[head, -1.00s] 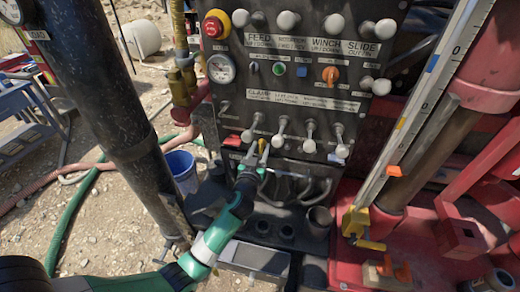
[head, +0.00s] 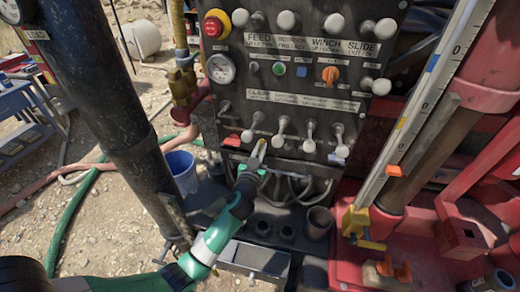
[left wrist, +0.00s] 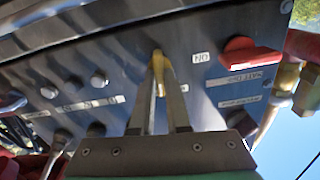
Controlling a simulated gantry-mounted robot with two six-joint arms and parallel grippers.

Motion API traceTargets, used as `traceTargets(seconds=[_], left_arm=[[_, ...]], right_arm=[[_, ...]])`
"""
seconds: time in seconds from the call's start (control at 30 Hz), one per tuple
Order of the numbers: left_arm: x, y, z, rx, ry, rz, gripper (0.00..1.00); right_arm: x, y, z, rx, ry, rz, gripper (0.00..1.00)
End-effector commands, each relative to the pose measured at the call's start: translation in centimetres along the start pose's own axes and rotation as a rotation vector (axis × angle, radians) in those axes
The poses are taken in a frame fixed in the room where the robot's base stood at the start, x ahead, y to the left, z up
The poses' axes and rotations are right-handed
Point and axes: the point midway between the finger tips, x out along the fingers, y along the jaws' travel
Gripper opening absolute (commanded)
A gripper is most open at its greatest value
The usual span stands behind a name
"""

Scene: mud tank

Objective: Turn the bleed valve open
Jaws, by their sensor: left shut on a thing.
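A small yellow valve lever (head: 263,147) sticks out from the lower part of the dark control panel (head: 235,110). I take it to be the bleed valve's handle. My left gripper (head: 257,157) reaches up to it from below and is shut on it. In the left wrist view the yellow lever (left wrist: 159,74) shows between the two fingertips, which hide part of it. A label reading "ON" (left wrist: 201,57) is just right of the lever there. My right gripper is not in view.
A red handle (head: 232,141) sits left of the lever; it also shows in the left wrist view (left wrist: 245,55). Several white-knobbed levers (head: 281,127) stand above and to the right. Cables (head: 300,180) hang below the panel. A blue bucket (head: 181,170) is at left.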

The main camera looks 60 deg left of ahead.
Motion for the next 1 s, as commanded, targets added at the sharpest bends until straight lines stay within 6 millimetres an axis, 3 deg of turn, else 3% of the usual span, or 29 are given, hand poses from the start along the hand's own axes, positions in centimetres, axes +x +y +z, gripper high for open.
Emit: traceTargets(seconds=[1.0], left_arm=[[0.00, 0.44, 0.06, 0.927, 0.001, 0.000, 0.00]], right_arm=[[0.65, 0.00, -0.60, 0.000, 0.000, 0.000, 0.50]])
